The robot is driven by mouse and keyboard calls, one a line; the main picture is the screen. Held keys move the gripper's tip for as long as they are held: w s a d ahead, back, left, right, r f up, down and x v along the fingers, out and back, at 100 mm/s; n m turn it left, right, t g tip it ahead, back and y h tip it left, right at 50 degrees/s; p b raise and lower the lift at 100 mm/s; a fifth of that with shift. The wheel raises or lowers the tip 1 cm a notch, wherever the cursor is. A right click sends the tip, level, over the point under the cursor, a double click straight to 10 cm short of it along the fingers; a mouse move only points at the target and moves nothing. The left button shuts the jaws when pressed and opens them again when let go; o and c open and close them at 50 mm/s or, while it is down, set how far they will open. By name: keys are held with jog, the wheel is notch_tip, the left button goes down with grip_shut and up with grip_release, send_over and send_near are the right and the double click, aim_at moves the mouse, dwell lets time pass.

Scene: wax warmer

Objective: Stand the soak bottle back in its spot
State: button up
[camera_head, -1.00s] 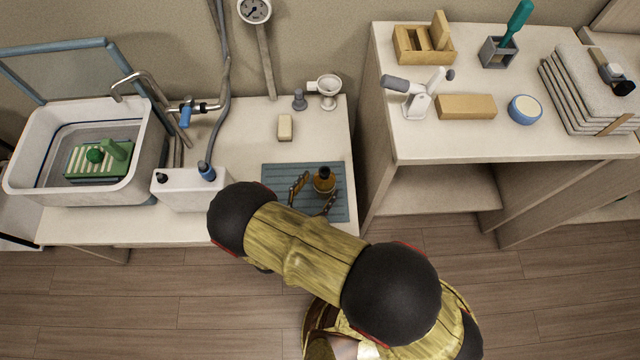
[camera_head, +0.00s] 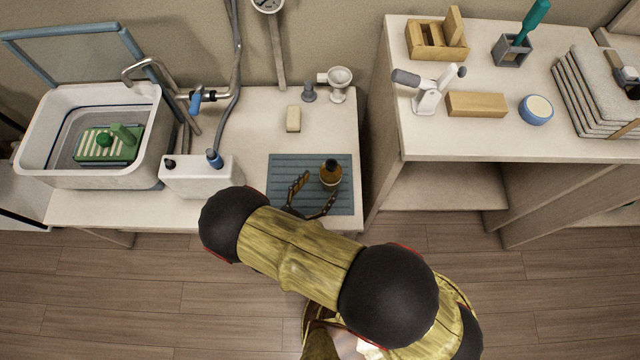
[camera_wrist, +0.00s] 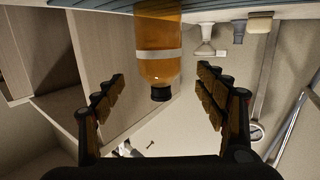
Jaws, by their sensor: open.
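The soak bottle (camera_head: 331,174), amber with a dark cap and a pale band, stands upright on the ribbed blue-grey mat (camera_head: 282,170), right of its middle. In the wrist view the picture is upside down, and the bottle (camera_wrist: 158,65) shows cap downward under the mat (camera_wrist: 95,4). My gripper (camera_head: 321,186) is open and empty, just in front of the bottle. Its fingers are spread to either side, with a visible gap from the bottle on both sides in the wrist view. My arm covers part of the mat's front edge.
A white box with a blue cap (camera_head: 200,176) stands left of the mat. Behind are a soap bar (camera_head: 293,119), a small grey piece (camera_head: 309,92) and a white cup-like fixture (camera_head: 338,84). A sink basin (camera_head: 60,160) is at far left. A higher shelf unit (camera_head: 480,145) stands right.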

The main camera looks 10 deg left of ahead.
jog(key=shift+s+a+r, duration=0.1)
jog(key=shift+s+a, duration=0.1)
jog(key=shift+s, duration=0.3)
notch_tip(320, 180, up, 10)
dwell(0.7)
dwell(0.4)
